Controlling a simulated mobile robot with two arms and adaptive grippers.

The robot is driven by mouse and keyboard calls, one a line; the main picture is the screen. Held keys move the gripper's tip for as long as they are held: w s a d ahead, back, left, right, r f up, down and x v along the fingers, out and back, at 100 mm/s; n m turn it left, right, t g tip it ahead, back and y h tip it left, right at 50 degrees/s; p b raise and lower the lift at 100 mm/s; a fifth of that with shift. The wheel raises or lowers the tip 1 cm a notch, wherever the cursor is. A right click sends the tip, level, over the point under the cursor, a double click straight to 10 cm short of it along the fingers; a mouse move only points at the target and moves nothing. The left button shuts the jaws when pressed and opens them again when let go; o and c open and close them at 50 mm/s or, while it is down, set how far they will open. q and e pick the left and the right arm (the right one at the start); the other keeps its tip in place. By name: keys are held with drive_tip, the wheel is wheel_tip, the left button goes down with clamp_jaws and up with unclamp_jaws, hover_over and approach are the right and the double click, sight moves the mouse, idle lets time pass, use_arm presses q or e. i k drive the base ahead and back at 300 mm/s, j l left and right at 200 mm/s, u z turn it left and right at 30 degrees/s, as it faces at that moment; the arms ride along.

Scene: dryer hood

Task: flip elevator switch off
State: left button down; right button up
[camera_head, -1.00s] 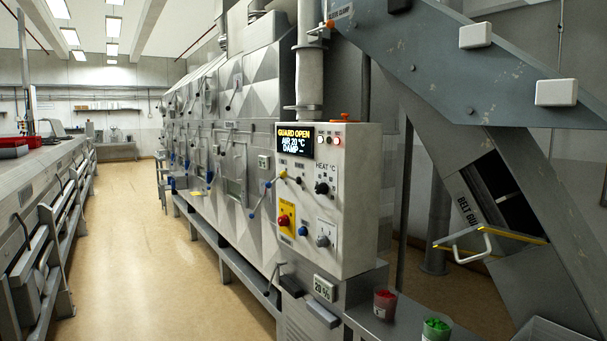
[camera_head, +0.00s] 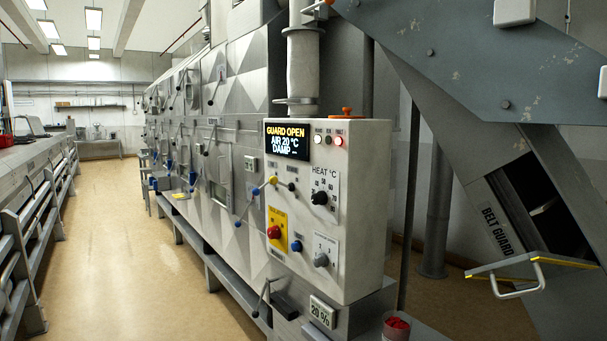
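A pale control box (camera_head: 352,240) stands in the centre on the side of the long dryer. Its display (camera_head: 287,141) reads "GUARD OPEN", "AIR 20 °C" and "DAMP". Below it are a yellow-ended lever (camera_head: 271,181) and a small dark switch (camera_head: 291,186). A black heat knob (camera_head: 319,198), a red button on a yellow plate (camera_head: 274,232), a blue button (camera_head: 296,246) and a grey numbered knob (camera_head: 321,260) also show. The small labels are too blurred to tell which control is the elevator switch. Neither gripper is in view.
An open belt guard flap (camera_head: 530,265) with a white handle juts out at the right, under a sloping grey chute (camera_head: 470,60). A red-filled cup (camera_head: 396,326) stands at the bottom. The floor aisle (camera_head: 140,230) on the left is clear.

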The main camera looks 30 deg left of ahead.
sight(273, 180)
drive_tip(key=i+j, duration=0.3)
drive_tip(key=i+j+z, duration=0.15)
drive_tip(key=i+j, duration=0.2)
drive_tip(key=j, duration=0.2)
drive_tip(key=i+j, duration=0.3)
drive_tip(key=j, duration=0.15)
